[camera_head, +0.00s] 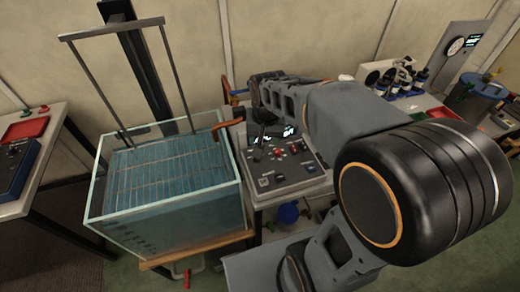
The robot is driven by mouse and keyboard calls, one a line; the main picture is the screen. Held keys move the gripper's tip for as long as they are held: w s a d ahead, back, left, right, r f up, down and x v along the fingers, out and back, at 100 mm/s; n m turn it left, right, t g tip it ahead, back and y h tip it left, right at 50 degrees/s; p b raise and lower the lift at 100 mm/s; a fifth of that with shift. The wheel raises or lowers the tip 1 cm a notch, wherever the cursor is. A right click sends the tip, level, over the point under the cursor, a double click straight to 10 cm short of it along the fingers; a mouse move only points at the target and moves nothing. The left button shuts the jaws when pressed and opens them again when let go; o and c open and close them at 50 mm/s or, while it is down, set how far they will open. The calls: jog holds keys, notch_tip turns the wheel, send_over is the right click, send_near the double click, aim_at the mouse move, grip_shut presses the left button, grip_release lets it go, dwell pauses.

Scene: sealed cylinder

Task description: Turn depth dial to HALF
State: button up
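A grey control panel (290,181) with several small knobs, red buttons and a lit display (289,131) stands just right of the water tank. Its labels are too small to read, so I cannot tell which knob is the depth dial or where it points. My arm reaches across from the right, and its far end is over the back of the panel. My gripper (258,128) is a dark shape there, pointing down near the display. Its fingers are too small and dark to tell open from shut, or whether they touch anything. My arm hides part of the panel's back and right side.
A glass water tank (165,235) with a wire rack and tall frame stands left of the panel. A side table (40,150) with a blue device is at far left. A bench with instruments (395,80) and a blue drum (478,97) are at right.

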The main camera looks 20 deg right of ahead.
jog(key=w+f+m+g+p, duration=0.2)
jog(key=w+f+m, duration=0.1)
jog(key=w, duration=0.4)
notch_tip(320, 180, down, 14)
jog(key=shift+w+d+r+p, duration=0.1)
jog(key=shift+w+d+p, duration=0.05)
jog(key=shift+p, duration=0.2)
jog(key=shift+c, duration=0.3)
jog(key=c, duration=0.9)
jog(key=shift+o, duration=0.2)
